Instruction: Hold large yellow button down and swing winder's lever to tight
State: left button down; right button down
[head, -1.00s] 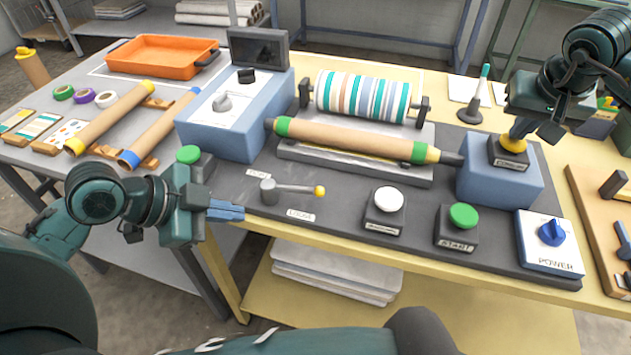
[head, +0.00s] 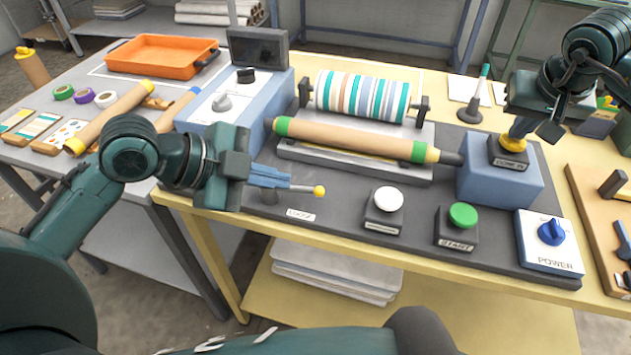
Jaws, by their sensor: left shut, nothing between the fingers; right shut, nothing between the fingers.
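The large yellow button (head: 513,144) sits in a black housing on a blue box at the right. My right gripper (head: 521,129) is shut, with its fingertips at the top of the button; whether the button is pressed down is hard to tell. The winder's lever (head: 302,188) is a grey bar with a yellow knob (head: 319,191), pointing right. My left gripper (head: 284,177) is shut and empty, just behind the lever bar; I cannot tell if they touch. The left arm hides the label beyond the lever, and the loose label (head: 299,215) shows in front.
A white button (head: 388,200), a green start button (head: 462,215) and a blue power knob (head: 551,232) stand along the front edge. Behind the lever are a brown roll (head: 350,138), a striped roll (head: 362,97) and a blue control box (head: 210,135).

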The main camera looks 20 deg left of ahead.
aim_at(308, 190)
pick_arm(q)
jog(key=w+f, duration=0.1)
jog(key=w+d+f, duration=0.1)
jog(key=f, duration=0.1)
jog(key=shift+w+d+f, duration=0.1)
jog(key=shift+w+f, duration=0.1)
jog(key=shift+w, duration=0.05)
jog(key=shift+w+f, duration=0.4)
jog(key=shift+f, duration=0.25)
